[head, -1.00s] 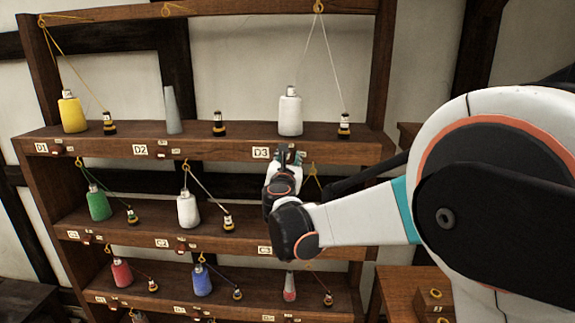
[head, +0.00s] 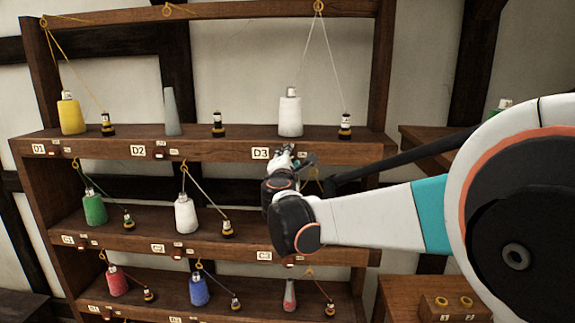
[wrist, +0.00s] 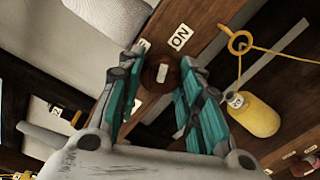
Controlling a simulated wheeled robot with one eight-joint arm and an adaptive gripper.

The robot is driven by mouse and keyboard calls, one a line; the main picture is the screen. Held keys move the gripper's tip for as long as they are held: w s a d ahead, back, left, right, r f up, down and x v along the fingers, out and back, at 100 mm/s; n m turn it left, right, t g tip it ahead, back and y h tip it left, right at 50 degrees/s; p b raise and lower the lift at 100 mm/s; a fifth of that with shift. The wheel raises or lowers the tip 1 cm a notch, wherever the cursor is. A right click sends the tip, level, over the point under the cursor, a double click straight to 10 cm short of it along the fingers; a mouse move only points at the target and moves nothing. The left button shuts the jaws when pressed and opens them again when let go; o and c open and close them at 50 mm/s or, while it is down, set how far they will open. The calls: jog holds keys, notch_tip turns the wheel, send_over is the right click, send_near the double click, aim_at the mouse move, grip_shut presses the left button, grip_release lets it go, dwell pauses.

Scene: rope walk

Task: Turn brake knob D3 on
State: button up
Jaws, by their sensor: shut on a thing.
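The D3 plate (head: 260,153) is on the front edge of the top shelf, below a white cone (head: 290,113). My gripper (head: 290,156) is at that edge, just right of the plate, and hides the knob there in the head view. In the wrist view, the dark red knob (wrist: 162,73) with a pale mark on its face sits between the teal fingers of my gripper (wrist: 160,80), which are shut on it. An ON label (wrist: 180,37) is beside the knob. Another pale label is partly hidden behind the left finger.
A yellow cone (wrist: 255,115) and a yellow eyelet (wrist: 240,42) are right of my fingers in the wrist view. Lower shelves hold more cones, including a white one (head: 187,213). A small wooden table (head: 395,290) stands at the lower right.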

jog(key=shift+f+m+b, duration=0.1)
jog(key=shift+m+b, duration=0.45)
jog(key=shift+m, duration=1.75)
jog(key=o, duration=1.1)
